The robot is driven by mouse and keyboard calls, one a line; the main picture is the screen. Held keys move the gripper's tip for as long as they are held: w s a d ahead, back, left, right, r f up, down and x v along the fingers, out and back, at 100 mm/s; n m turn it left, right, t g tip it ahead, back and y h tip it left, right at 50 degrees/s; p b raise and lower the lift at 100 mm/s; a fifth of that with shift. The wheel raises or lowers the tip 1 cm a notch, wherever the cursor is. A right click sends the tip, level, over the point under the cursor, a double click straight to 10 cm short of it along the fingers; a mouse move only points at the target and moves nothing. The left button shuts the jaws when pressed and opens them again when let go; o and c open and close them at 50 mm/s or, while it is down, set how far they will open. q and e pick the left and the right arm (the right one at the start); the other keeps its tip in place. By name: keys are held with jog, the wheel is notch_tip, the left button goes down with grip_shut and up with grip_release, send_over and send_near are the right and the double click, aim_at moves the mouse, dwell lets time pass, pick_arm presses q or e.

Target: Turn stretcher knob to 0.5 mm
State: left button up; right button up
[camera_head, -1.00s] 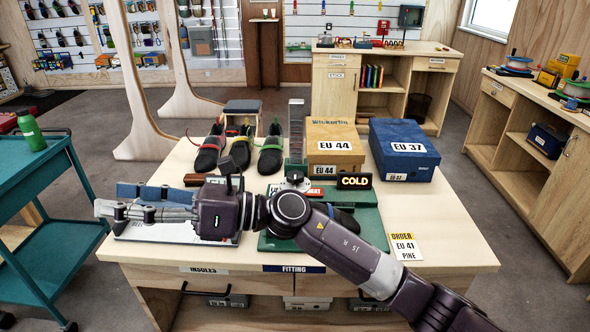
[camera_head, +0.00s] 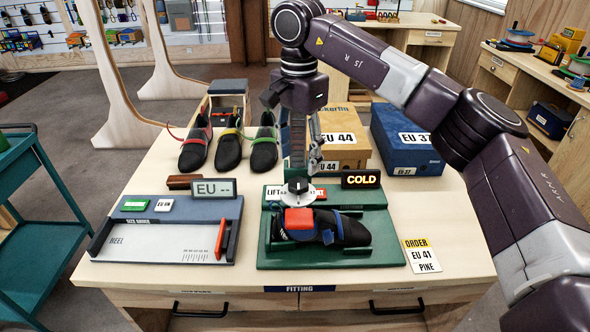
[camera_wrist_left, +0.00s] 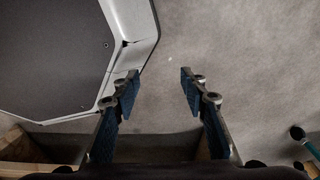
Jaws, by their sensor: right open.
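The green stretcher stand (camera_head: 385,250) sits at the front middle of the table. A dark shoe (camera_head: 347,228) with a blue strap lies on it, with a red-orange block (camera_head: 299,221) over its left part. The stretcher knob (camera_head: 297,185) is black on a pale round dial behind the block. Its markings and pointer are too small to read. A sign beside it reads COLD (camera_head: 361,179). My right gripper (camera_head: 303,165) points down just above and behind the knob, open and apparently empty. My left gripper (camera_wrist_left: 158,78) is open and empty above the floor in the left wrist view.
A size gauge (camera_head: 165,241) lies left of the stretcher. Several shoes (camera_head: 229,149) and two boxes, one brown (camera_head: 340,150) and one blue (camera_head: 408,140), stand behind. An order card (camera_head: 422,256) lies at the right.

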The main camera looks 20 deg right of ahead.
aim_at(298, 182)
jog(key=f, duration=0.4)
jog(key=shift+s+f+p, duration=0.15)
jog(key=shift+s+p, duration=0.15)
jog(key=shift+w+f, duration=0.25)
jog(key=shift+f, duration=0.6)
jog(key=shift+s+f, duration=0.15)
jog(key=shift+a, duration=0.1)
jog(key=c, duration=1.1)
pick_arm(q)
jog(key=shift+g, duration=0.3)
jog(key=s, duration=0.4)
jog(key=shift+r, duration=0.3)
